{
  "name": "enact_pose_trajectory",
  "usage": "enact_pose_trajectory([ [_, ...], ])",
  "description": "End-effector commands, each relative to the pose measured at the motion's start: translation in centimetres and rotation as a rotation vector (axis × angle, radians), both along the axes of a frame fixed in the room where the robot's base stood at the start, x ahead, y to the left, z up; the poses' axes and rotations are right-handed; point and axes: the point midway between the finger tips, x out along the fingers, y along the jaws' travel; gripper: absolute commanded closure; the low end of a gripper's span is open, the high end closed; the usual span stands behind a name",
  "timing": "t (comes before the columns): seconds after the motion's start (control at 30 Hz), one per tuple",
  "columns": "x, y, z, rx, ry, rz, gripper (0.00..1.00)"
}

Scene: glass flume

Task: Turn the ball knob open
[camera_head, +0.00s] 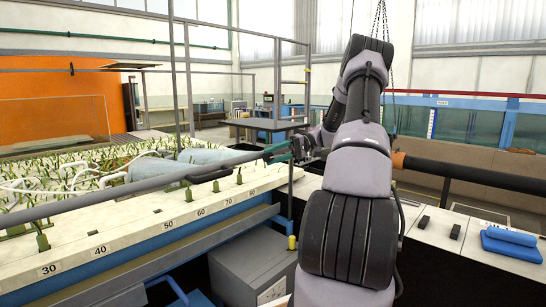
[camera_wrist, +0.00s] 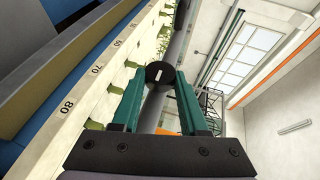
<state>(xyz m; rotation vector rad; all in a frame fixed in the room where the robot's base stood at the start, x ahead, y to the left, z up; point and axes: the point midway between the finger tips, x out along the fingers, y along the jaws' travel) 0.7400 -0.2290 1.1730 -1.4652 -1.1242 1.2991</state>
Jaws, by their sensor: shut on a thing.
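The ball knob (camera_wrist: 157,76) shows in the wrist view as a round black piece with a short white mark across its face, slightly tilted. It sits between the tips of my gripper's two green fingers (camera_wrist: 161,84), and my gripper is shut on it. A grey pipe (camera_wrist: 154,110) runs past it, partly hidden by the fingers. The knob itself is too hidden there to make out.
The grey pipe (camera_head: 120,188) crosses above the white flume ledge (camera_head: 140,232), which is marked with numbers. Green plants and pale hoses fill the bed behind. A grey cabinet (camera_head: 250,272) stands below. Blue folded items (camera_head: 512,243) lie on the right bench.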

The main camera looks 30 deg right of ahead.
Motion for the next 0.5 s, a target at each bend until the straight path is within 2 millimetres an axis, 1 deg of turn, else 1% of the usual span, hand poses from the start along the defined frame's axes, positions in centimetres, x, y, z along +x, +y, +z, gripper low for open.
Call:
enact_pose_trajectory([
  [0.03,-0.07,-0.03,-0.05,0.000,0.002,0.000,0.53],
  [0.07,-0.07,-0.03,-0.05,0.000,0.002,0.000,0.41],
  [0.1,-0.06,-0.03,-0.04,0.000,0.002,0.000,0.27],
  [0.4,-0.02,-0.04,0.00,-0.001,0.001,0.000,0.27],
  [0.5,-0.02,-0.53,0.12,0.000,0.000,-0.001,0.27],
])
